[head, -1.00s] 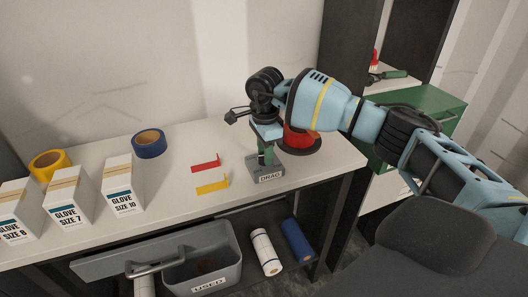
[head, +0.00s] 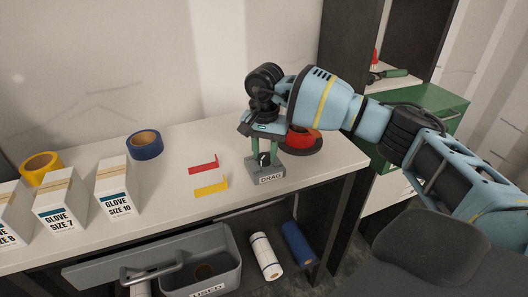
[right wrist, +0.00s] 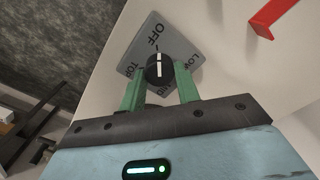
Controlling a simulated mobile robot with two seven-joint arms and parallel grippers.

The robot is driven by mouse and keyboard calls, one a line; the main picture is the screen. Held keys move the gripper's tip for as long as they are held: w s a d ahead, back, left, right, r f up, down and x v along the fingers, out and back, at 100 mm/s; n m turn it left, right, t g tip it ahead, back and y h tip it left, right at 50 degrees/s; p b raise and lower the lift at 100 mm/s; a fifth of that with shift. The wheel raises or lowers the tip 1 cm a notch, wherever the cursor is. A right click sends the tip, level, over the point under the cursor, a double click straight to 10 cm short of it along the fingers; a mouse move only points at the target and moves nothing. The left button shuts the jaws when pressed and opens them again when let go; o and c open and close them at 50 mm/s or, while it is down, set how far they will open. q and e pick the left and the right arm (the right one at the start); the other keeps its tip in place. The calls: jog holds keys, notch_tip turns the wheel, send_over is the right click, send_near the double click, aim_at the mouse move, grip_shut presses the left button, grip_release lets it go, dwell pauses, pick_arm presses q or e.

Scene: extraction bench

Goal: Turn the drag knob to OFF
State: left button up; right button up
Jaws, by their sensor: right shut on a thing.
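The drag knob (right wrist: 158,66) is black with a white line across its top, the line nearly upright in the right wrist view. It sits on a grey plate (right wrist: 136,48) marked OFF, LOW and other words partly hidden by my fingers. In the head view the knob (head: 264,158) is on a small grey box (head: 268,173) labelled DRAG. My right gripper (head: 266,154) comes down from above, its green fingers shut on the knob from both sides; they also show in the right wrist view (right wrist: 160,75). I cannot tell which end of the line points. My left gripper is not in view.
Red (head: 203,166) and yellow (head: 211,187) brackets lie left of the box. A red round thing (head: 302,139) is close behind the gripper. Glove boxes (head: 119,185) and tape rolls (head: 145,144) stand further left. An open grey bin (head: 225,268) is below the bench top.

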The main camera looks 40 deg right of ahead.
aim_at(264, 155)
jog(key=shift+n, duration=0.7)
jog(key=o, duration=1)
jog(key=shift+r, duration=0.1)
jog(key=shift+r, duration=3.85)
jog(key=shift+a+f, duration=0.1)
